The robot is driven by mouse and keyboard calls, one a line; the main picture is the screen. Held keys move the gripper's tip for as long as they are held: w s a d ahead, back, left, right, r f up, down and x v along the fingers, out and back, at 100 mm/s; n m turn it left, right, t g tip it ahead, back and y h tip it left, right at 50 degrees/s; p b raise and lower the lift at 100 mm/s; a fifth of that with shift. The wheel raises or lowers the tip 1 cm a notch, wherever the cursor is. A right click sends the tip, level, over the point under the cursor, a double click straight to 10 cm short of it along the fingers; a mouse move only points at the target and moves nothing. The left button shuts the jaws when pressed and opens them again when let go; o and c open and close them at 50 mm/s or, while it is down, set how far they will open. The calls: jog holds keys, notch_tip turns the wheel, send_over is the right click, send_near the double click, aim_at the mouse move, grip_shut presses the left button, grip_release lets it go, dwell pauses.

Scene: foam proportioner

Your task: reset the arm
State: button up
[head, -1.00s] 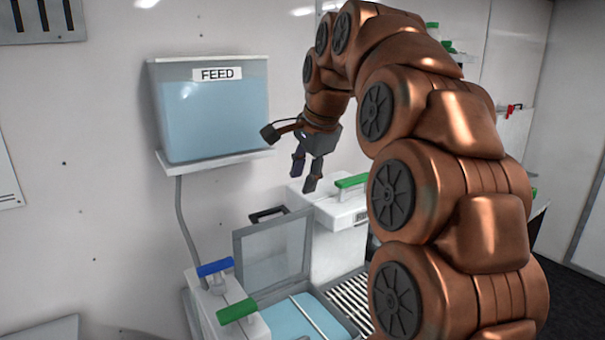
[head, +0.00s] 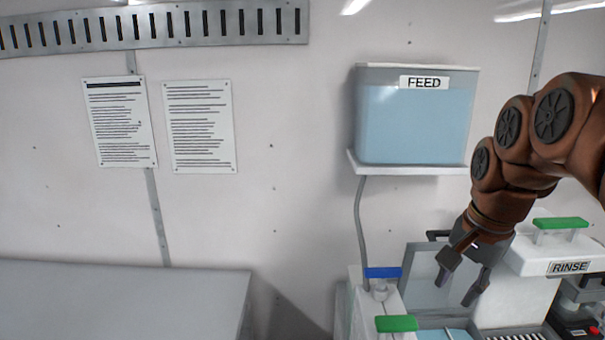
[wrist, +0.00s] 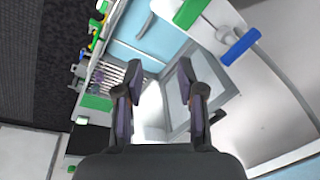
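My gripper (head: 462,275) hangs at the right of the head view, fingers pointing down, above the sink area and in front of the raised clear lid (head: 430,272). In the wrist view my gripper (wrist: 158,85) has its two fingers spread apart with nothing between them. The space below the fingers shows a pale surface and the framed lid (wrist: 200,105).
The FEED tank (head: 415,122) sits on a wall shelf left of my arm. A blue-handled valve (head: 382,273) and a green-handled valve (head: 396,324) stand below it. The RINSE box (head: 545,257) is at the right. A grey bench (head: 120,300) lies clear at left.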

jog(key=s+a+f+n+g, duration=0.2)
jog(key=s+f+n, duration=0.3)
jog(key=s+f, duration=0.3)
jog(key=s+a+f+n+g, duration=0.2)
jog(key=s+a+f+n, duration=0.3)
jog(key=s+f, duration=0.4)
jog(key=s, duration=0.4)
jog(key=shift+s+f+n+h, duration=0.25)
jog(key=shift+s+n+h, duration=0.05)
jog(key=shift+d, duration=0.2)
